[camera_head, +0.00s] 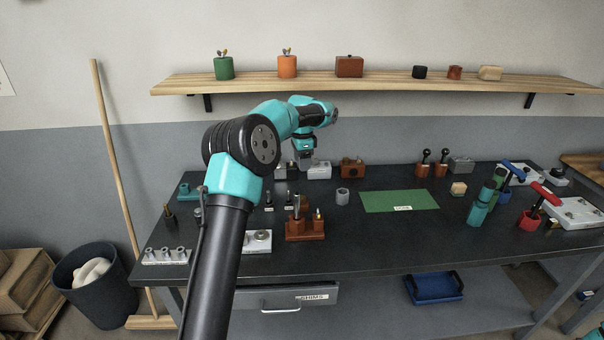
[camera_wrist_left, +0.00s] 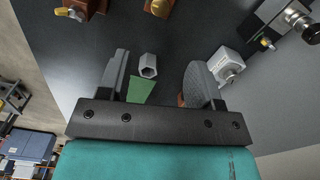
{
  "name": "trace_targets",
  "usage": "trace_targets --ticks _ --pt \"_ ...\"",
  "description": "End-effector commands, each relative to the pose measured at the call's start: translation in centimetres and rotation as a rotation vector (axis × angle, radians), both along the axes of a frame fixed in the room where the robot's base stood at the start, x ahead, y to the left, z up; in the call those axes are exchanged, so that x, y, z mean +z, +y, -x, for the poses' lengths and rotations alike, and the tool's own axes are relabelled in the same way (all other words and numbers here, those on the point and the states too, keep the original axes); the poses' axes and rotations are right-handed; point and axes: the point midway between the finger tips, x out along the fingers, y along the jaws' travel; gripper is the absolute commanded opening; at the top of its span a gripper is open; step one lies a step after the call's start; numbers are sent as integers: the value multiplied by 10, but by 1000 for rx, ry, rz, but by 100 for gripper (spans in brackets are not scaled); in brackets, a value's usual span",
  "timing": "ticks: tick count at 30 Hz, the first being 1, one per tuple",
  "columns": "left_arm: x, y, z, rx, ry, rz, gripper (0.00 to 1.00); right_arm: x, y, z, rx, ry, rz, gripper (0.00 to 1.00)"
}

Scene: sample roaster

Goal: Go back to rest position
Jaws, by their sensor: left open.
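My left gripper (camera_head: 305,162) hangs over the back of the dark workbench (camera_head: 330,240), in front of a light grey block (camera_head: 319,170). In the left wrist view its jaws (camera_wrist_left: 158,65) are open, with nothing gripped between them. A grey hollow piece (camera_wrist_left: 148,66) and part of the green mat (camera_wrist_left: 141,90) show beyond the jaws, apart from them. In the head view the hollow piece (camera_head: 343,196) stands left of the mat (camera_head: 400,201). My left arm covers part of the bench's left side. My right gripper is not in view.
A wooden block with upright pins (camera_head: 305,228) stands near the left arm. A brown box (camera_head: 352,168) is right of the left gripper. Red-handled (camera_head: 545,194) and blue-handled (camera_head: 514,169) tools stand at the right. A shelf (camera_head: 380,84) runs above. The front middle of the bench is clear.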

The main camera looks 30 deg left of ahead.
Motion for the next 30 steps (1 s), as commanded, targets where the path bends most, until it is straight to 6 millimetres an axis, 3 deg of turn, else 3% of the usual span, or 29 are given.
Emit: trace_targets --ticks 6,23,26,30 --pt "19 0 0 1 -1 0 59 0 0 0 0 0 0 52" --pt "18 -2 0 -2 -4 1 59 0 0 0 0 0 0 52" --pt "12 -13 -1 -11 -16 6 59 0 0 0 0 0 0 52" --pt "-7 -44 -2 -34 -53 23 59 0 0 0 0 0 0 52"
